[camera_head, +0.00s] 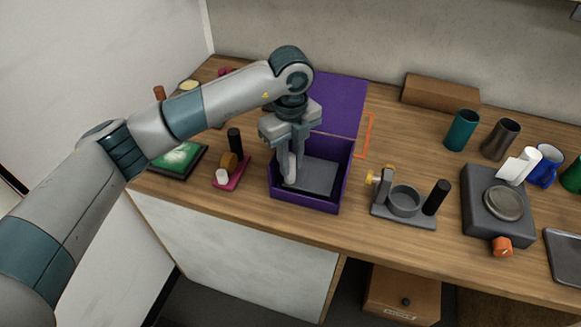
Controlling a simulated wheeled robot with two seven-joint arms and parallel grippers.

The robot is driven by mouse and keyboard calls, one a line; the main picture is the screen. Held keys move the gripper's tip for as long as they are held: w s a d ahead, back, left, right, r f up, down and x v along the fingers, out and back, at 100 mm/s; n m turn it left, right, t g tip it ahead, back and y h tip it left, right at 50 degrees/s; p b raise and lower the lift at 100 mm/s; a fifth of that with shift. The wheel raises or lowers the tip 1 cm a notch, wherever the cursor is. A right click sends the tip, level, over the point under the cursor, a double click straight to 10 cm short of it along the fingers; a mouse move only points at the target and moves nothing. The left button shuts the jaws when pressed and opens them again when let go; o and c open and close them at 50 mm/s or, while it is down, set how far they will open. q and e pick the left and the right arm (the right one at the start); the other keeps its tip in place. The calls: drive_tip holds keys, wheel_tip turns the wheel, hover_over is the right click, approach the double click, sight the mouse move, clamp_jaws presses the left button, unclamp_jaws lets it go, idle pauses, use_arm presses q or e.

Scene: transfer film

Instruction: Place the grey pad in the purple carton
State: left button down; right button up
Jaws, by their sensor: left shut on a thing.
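The purple carton (313,204) stands open on the wooden counter, with its lid (341,100) raised at the back. The grey pad (318,177) is inside the carton's opening, lying nearly flat. My left gripper (291,178) points down into the carton at its left side and is shut on the pad's left edge. I cannot tell whether the pad touches the carton's floor. My right gripper is not in view.
Left of the carton are a pink stand with dark and orange parts (231,172) and a green-topped tray (178,159). Right of it are a grey holder with a ring (404,202) and a dark scale-like device (497,204). A brown box (440,92) and cups (461,129) stand behind.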

sight(291, 170)
use_arm(q)
wheel_tip(291, 170, down, 3)
drive_tip(key=shift+r+p, duration=0.1)
drive_tip(key=shift+p, duration=0.35)
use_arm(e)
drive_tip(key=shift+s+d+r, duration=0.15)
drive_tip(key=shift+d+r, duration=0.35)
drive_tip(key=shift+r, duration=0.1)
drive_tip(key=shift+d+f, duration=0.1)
use_arm(q)
drive_tip(key=shift+f, duration=0.3)
drive_tip(key=c, duration=1.6)
unclamp_jaws()
drive_tip(key=shift+o, duration=0.2)
drive_tip(key=shift+r, duration=0.15)
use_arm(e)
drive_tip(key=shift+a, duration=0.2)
